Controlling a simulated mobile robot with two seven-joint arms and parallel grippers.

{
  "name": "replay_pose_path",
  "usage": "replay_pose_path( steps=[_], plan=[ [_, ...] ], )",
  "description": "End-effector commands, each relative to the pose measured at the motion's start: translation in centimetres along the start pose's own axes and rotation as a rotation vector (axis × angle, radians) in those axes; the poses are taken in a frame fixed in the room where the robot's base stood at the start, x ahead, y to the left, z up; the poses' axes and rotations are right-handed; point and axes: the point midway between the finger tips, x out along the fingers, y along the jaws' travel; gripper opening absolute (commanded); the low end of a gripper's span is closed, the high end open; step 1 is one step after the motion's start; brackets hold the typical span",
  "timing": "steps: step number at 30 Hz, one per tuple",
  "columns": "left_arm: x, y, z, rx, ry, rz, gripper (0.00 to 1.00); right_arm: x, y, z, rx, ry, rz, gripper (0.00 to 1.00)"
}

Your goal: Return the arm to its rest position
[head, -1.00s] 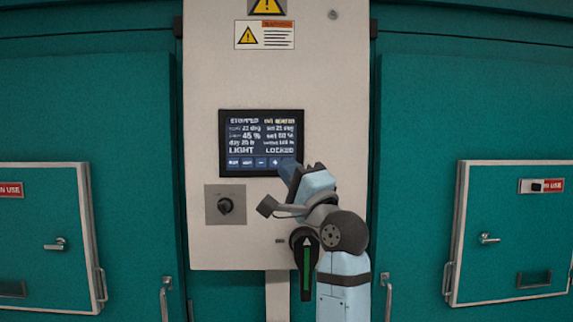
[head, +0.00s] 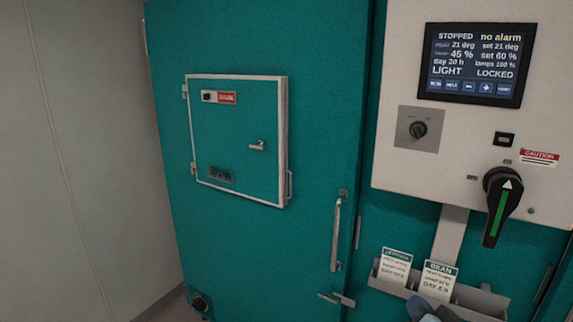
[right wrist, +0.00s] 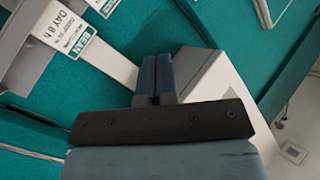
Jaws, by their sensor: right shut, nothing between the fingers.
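My right gripper (head: 432,308) shows only in part at the bottom edge of the head view, low in front of the card rack (head: 468,297). In the right wrist view its two blue fingers (right wrist: 155,74) are together with nothing between them. The control panel (head: 460,130) stands above and to the right of it, clear of the arm. Its screen (head: 475,65) reads STOPPED, no alarm, LIGHT and LOCKED. My left gripper is in neither view.
The rack holds cards, one marked BEAN (head: 438,280). A black rotary handle (head: 500,205) with a green stripe and a small knob (head: 418,129) are on the panel. The teal chamber door (head: 300,40) has a small hatch (head: 240,175) and a long handle (head: 336,235).

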Motion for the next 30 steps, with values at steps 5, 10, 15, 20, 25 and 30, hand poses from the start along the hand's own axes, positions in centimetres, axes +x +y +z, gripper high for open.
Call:
replay_pose_path(
  steps=[5, 10, 15, 20, 25, 30],
  plan=[
    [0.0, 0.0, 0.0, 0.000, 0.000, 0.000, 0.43, -5.9, 4.0, 12.6, -0.234, -0.196, 0.050, 0.00],
    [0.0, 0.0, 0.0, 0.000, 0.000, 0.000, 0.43, -13.1, 6.3, 22.1, -0.432, -0.364, 0.043, 0.00],
    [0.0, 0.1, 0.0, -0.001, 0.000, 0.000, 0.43, -18.9, 7.3, 27.6, -0.558, -0.476, 0.014, 0.00],
    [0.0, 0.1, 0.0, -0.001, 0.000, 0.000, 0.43, -21.2, 7.4, 29.5, -0.606, -0.514, -0.003, 0.00],
    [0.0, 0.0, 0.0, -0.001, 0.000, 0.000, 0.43, -21.4, 7.4, 29.6, -0.610, -0.517, -0.005, 0.00],
    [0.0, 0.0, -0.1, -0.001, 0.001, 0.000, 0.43, -21.3, 7.4, 29.6, -0.608, -0.517, -0.004, 0.00]
  ],
)
